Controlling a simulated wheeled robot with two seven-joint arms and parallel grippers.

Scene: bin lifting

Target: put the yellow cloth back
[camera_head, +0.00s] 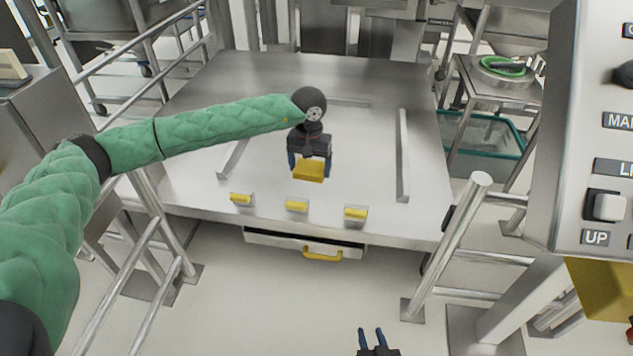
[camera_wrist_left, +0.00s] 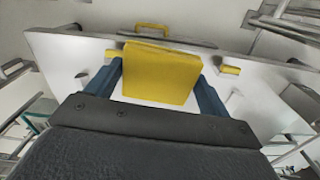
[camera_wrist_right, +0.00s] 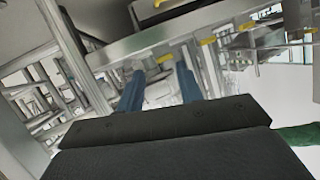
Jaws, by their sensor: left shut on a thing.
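My left gripper (camera_head: 309,166) is shut on the yellow cloth (camera_head: 308,172), a flat block-like piece, and holds it above the steel table (camera_head: 270,85). In the left wrist view the cloth (camera_wrist_left: 160,73) sits between the two blue fingers (camera_wrist_left: 158,85) and hides part of the table edge. Yellow pieces in small holders line the table's front edge: a left one (camera_head: 241,199), a middle one (camera_head: 297,206) and a right one (camera_head: 355,213). My right gripper (camera_head: 371,338) is low in front of the table, with its fingers apart and nothing between them.
A drawer with a yellow handle (camera_head: 322,254) is under the table's front edge. Raised metal bars (camera_head: 403,155) stand on the tabletop. A control panel (camera_head: 595,130) is at the right, with a rail post (camera_head: 455,235) beside the table. The tabletop's middle is mostly clear.

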